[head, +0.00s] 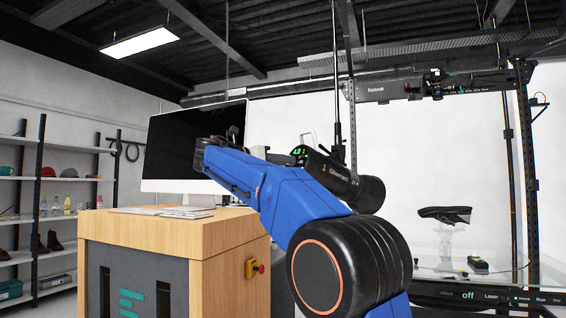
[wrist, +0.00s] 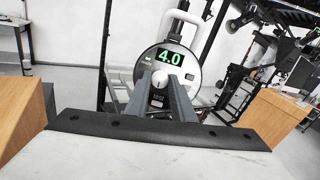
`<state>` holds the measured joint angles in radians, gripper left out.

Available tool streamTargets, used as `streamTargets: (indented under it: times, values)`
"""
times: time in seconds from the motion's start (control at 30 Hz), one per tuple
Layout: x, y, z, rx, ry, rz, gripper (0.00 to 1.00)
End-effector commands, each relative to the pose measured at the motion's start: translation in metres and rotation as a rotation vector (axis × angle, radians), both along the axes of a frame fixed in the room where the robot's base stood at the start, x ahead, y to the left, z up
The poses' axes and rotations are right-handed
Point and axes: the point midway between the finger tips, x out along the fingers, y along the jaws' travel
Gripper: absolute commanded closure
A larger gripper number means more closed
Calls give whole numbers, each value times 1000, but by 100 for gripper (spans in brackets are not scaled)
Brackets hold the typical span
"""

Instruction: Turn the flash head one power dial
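The flash head one (head: 335,175) is a dark cylinder hanging in the middle of the head view, partly behind my blue arm. Its round rear panel (wrist: 194,72) faces me in the wrist view, with a green display (wrist: 170,57) reading 4.0. The pale power dial (wrist: 160,79) sits below the display. My gripper (wrist: 161,77) reaches up to the panel. Its two grey fingers are apart, with the tips on either side of the dial. I cannot tell whether they touch it. In the head view the fingertips are not clearly visible.
A wooden cabinet (head: 175,232) with a large monitor (head: 190,150) stands at the left. A glass turntable table (head: 440,270) with a shoe-like item (head: 446,214) on a stand is at the right. A metal frame (head: 526,180) rises there. Shelves (head: 42,210) line the left wall.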

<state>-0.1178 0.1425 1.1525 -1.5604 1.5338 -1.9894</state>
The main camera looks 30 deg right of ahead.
Motion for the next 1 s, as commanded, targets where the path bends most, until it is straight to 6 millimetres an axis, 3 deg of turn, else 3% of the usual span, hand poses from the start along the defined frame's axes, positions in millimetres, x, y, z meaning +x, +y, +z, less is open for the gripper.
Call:
streamTargets:
  times: [0.27,1.0]
  values:
    - [1,0,0,5,-54,-20,100]
    - [5,1,0,42,-457,-155,100]
